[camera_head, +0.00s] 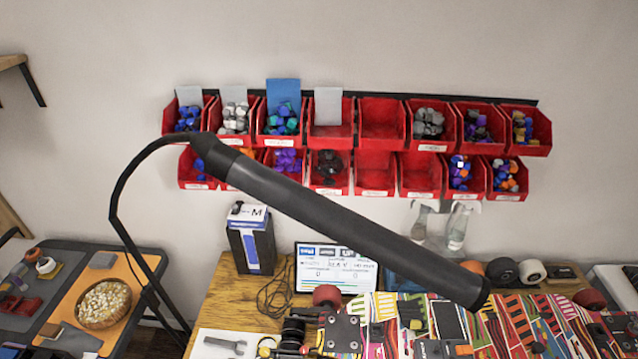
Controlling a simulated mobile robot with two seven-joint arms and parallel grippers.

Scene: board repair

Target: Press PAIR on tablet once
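The tablet (335,275) stands at the back of the wooden workbench, its lit screen facing me. A row of small blue and grey buttons runs along the top of the screen, with two boxes below that seem to read 0. The lettering is too small to read, so I cannot tell which button is PAIR. A long black lamp head crosses in front and covers the tablet's upper right corner. Neither of my grippers is in view.
The black lamp (330,217) slants across the middle. Red bins (380,123) hang on the wall. A dark box (250,240) stands left of the tablet. A side table (130,330) holds a bowl (104,303).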

